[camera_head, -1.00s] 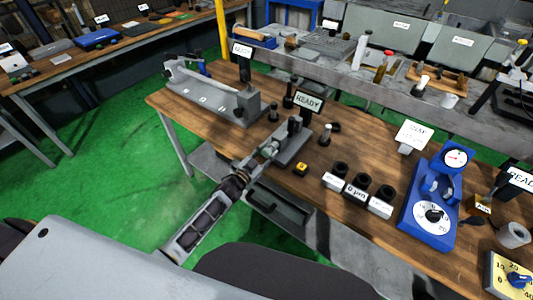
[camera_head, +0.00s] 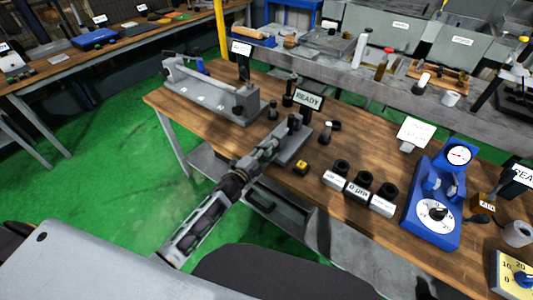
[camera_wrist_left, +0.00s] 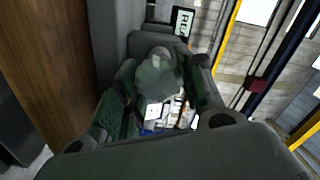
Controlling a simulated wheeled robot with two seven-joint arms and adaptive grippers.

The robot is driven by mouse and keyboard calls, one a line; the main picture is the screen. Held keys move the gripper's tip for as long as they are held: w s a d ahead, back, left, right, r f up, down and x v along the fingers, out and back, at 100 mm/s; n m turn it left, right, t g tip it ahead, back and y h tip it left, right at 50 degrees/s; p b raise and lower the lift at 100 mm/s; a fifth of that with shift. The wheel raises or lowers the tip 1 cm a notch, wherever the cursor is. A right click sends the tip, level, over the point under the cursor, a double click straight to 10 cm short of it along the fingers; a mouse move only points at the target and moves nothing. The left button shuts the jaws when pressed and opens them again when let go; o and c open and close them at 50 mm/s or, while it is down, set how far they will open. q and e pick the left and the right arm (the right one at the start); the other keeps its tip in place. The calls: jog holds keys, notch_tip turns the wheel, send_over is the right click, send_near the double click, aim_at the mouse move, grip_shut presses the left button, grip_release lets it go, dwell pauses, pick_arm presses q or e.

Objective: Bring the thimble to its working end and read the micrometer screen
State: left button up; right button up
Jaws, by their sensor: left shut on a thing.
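The micrometer device (camera_head: 292,145) is a grey block on the wooden bench in the head view, with a small screen (camera_head: 308,99) on a post that reads "READY". My left gripper (camera_head: 272,145) reaches it from the lower left and is shut on a part at its near end, which I take to be the thimble. In the left wrist view, a rounded grey-green knob, the thimble (camera_wrist_left: 158,75), sits between the fingers (camera_wrist_left: 165,88). The screen shows partly there too (camera_wrist_left: 183,22). The fingers hide much of the thimble in the head view. My right gripper is not in view.
A yellow-and-black button (camera_head: 301,167) lies right of the gripper. Several black ring gauges (camera_head: 363,181) with white labels stand further right. A blue dial gauge (camera_head: 433,208) stands beyond them. A grey long fixture (camera_head: 208,93) is at the back left.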

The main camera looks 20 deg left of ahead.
pick_arm(q)
jog(key=m+b, duration=0.1)
jog(key=m, duration=0.3)
jog(key=shift+f+m+b, duration=0.2)
jog(key=shift+m+b, duration=0.1)
jog(key=shift+b, duration=0.1)
jog(key=shift+m, duration=0.4)
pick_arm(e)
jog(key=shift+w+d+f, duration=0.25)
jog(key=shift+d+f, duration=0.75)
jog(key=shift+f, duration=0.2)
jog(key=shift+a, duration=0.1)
pick_arm(q)
jog(key=o, duration=1)
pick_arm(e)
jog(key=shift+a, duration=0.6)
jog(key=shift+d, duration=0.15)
